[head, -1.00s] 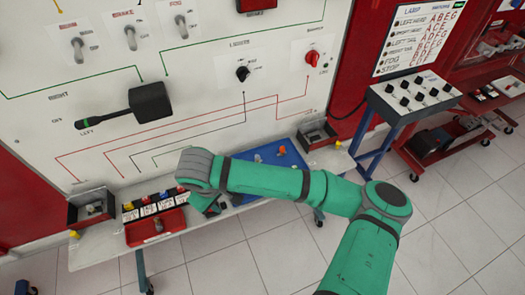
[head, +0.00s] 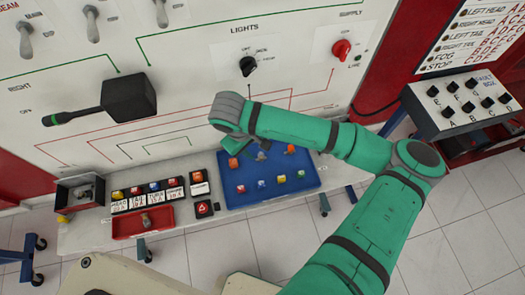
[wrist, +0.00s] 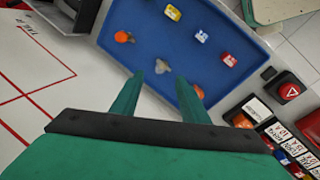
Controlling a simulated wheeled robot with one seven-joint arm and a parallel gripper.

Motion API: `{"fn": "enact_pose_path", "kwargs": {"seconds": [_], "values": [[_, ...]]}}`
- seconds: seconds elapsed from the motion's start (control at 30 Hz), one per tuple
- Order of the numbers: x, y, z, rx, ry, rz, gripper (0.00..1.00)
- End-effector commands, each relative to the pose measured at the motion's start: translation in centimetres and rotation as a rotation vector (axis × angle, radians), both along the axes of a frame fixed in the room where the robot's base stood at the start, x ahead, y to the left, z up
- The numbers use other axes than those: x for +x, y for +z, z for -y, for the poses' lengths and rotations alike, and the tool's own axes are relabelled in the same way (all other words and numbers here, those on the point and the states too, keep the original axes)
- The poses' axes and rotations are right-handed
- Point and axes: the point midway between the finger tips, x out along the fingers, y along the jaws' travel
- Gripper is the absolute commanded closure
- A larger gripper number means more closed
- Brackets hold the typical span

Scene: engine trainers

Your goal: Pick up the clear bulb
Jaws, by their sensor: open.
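The clear bulb (wrist: 161,66) lies on the blue tray (wrist: 145,20), greyish and see-through. In the wrist view it is just beyond and between the tips of my gripper (wrist: 169,83), which is open and empty. In the head view the bulb (head: 262,155) shows small beside my gripper, which is mostly hidden under my wrist. An orange bulb (wrist: 123,37) lies to its left in the wrist view.
Yellow (wrist: 173,12), blue (wrist: 201,36) and red (wrist: 229,58) fuses lie on the tray. A red tray (head: 120,228), labelled fuses and a red-triangle switch (head: 204,208) stand to the left. The upright white panel (head: 200,80) rises behind the tray.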

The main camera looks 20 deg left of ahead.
Motion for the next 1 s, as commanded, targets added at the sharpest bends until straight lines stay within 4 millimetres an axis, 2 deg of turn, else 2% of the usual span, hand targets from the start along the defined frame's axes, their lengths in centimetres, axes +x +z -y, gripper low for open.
{"fn": "enact_pose_path", "kwargs": {"seconds": [0.1, 0.37, 0.7, 1.0], "values": [[0.4, -1.7, 0.3, -0.001, -0.002, -0.002, 0.59], [0.9, -3.3, 0.4, 0.000, -0.002, 0.000, 0.59], [1.8, -7.4, 0.1, 0.000, 0.007, 0.000, 0.59], [2.0, -7.9, 0.4, 0.001, 0.003, 0.001, 0.59]]}}
